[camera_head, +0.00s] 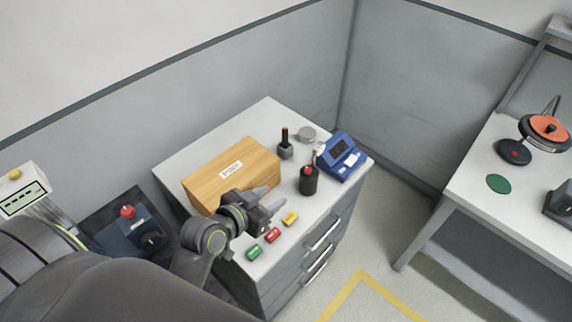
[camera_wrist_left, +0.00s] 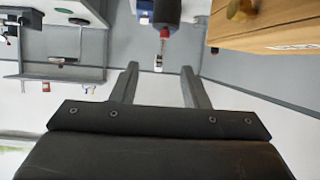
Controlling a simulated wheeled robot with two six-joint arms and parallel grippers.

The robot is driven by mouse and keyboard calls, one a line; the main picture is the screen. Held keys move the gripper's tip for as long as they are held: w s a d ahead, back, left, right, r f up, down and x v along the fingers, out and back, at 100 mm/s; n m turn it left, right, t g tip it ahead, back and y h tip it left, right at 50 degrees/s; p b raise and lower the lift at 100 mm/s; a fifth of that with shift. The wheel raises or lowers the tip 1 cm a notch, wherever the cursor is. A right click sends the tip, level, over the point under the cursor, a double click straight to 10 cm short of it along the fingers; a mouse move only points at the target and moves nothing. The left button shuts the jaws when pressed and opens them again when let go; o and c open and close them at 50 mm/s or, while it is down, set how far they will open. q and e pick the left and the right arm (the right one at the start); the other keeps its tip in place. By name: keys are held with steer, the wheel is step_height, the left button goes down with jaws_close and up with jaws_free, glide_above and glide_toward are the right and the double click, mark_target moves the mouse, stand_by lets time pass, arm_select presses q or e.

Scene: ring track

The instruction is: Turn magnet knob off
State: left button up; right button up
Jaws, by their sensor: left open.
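No label in view names the magnet knob. A dark control box (camera_head: 122,238) at the left carries a red button (camera_head: 127,211) and a black knob (camera_head: 151,241); I cannot tell whether this is the magnet knob. A black cylinder with a red top (camera_head: 308,182) stands on the white cabinet top (camera_head: 268,112). It also shows near the top of the left wrist view (camera_wrist_left: 166,13). My left gripper (camera_head: 279,198) is open and empty above the cabinet top, in front of the wooden box (camera_head: 225,178), with its fingers apart in the left wrist view (camera_wrist_left: 160,68). My right gripper is not in view.
A blue device (camera_head: 340,157) and a grey piece with a black, red-tipped handle (camera_head: 285,146) stand at the back of the cabinet. Green (camera_head: 254,253), red (camera_head: 272,235) and yellow (camera_head: 290,218) blocks lie near its front edge. A second table (camera_head: 470,180) is at the right.

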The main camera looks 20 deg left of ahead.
arm_select(q)
steer(key=b, duration=0.8)
glide_toward(306, 171)
steer(key=shift+t, duration=0.3)
steer(key=x, duration=0.6)
steer(key=shift+w+d+f, duration=0.15)
steer(key=shift+w+f, duration=0.05)
steer(key=shift+f, duration=0.3)
steer(key=shift+b+x, duration=0.5)
steer(key=shift+x, duration=0.3)
steer(key=shift+r, duration=0.15)
